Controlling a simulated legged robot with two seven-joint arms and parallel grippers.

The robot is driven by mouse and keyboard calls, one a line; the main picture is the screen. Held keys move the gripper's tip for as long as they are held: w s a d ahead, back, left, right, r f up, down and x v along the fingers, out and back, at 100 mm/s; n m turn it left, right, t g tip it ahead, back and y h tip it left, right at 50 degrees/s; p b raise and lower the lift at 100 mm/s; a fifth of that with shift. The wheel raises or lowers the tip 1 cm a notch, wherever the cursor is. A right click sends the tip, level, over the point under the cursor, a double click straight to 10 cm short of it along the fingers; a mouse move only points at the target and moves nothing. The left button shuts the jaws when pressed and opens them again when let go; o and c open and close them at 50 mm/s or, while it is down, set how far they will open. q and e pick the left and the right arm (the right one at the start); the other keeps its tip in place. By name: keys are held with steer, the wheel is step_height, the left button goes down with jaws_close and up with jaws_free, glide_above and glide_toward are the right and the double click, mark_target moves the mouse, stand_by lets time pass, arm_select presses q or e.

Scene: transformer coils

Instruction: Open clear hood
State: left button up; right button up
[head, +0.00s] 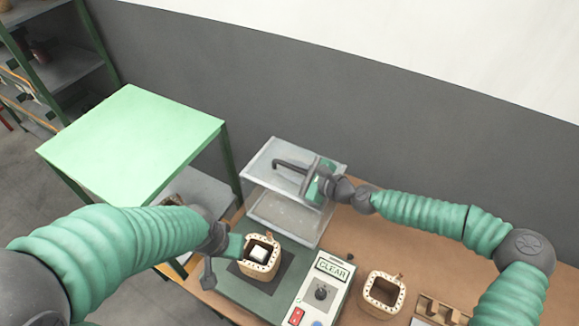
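The clear hood (262,172) is a see-through box with pale edges, standing at the back of the green-topped station on the wooden table. Its lower part shows a grey floor through the clear wall. My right gripper (306,178) is at the hood's upper right side, overlapping it in the picture. A dark bent bar reaches left from it across the hood's top. I cannot tell whether its fingers hold the hood. My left gripper (222,260) is low at the station's left edge, beside a coil (261,258) with a white block inside; its fingers look spread.
A second coil (382,293) and a wooden rack (440,312) are at right. A green table (135,140) stands at left, shelves (60,65) behind.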

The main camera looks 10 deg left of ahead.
steer(key=shift+f, duration=0.1)
steer(key=shift+d, duration=0.25)
steer(key=b+v, duration=0.2)
steer(key=v, duration=1.4)
steer(key=shift+d+b, duration=0.2)
steer(key=shift+b, duration=0.15)
steer(key=shift+a, duration=0.15)
steer(key=shift+s, duration=0.1)
